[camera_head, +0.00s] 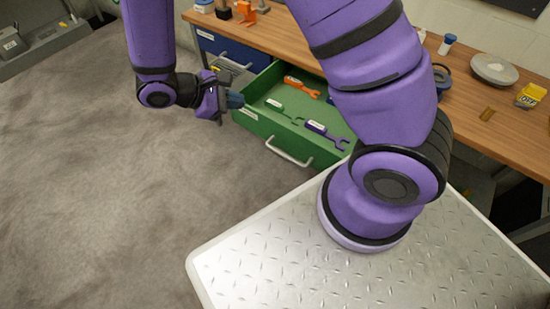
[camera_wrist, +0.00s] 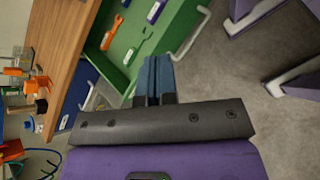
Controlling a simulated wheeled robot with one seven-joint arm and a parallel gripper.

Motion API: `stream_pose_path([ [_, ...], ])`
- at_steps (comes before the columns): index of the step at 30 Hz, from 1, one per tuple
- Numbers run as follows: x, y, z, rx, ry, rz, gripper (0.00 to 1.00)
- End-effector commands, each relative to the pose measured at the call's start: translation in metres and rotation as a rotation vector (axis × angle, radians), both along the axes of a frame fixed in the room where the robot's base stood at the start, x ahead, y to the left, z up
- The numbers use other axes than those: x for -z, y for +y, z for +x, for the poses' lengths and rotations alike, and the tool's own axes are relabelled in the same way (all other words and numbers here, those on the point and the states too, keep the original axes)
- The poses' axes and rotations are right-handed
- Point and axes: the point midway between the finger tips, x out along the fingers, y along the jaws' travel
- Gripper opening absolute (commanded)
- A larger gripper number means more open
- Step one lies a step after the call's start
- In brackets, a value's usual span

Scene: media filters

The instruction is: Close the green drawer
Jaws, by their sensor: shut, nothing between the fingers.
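The green drawer (camera_head: 290,141) is pulled out from under the wooden workbench. An orange wrench (camera_head: 301,87), a green wrench (camera_head: 284,112) and a purple wrench (camera_head: 326,134) lie in it. Its pale handle (camera_head: 289,154) is on the front panel. My gripper (camera_head: 235,100) is at the drawer's left front corner, shut and empty. In the wrist view, my gripper's blue fingertips (camera_wrist: 154,68) are together beside the green drawer (camera_wrist: 140,70), near its side wall. I cannot tell whether they touch it.
The wooden bench top (camera_head: 458,104) carries a roll of tape, a round dish and a yellow box. The grey floor (camera_head: 110,190) in front is clear.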

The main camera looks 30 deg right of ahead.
Motion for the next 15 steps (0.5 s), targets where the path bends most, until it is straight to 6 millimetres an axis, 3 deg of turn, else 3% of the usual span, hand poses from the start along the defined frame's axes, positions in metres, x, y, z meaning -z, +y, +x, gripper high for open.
stream_pose_path([
  [15, 0.144, 0.034, -0.026, -0.378, 0.226, -0.274, 0.0],
])
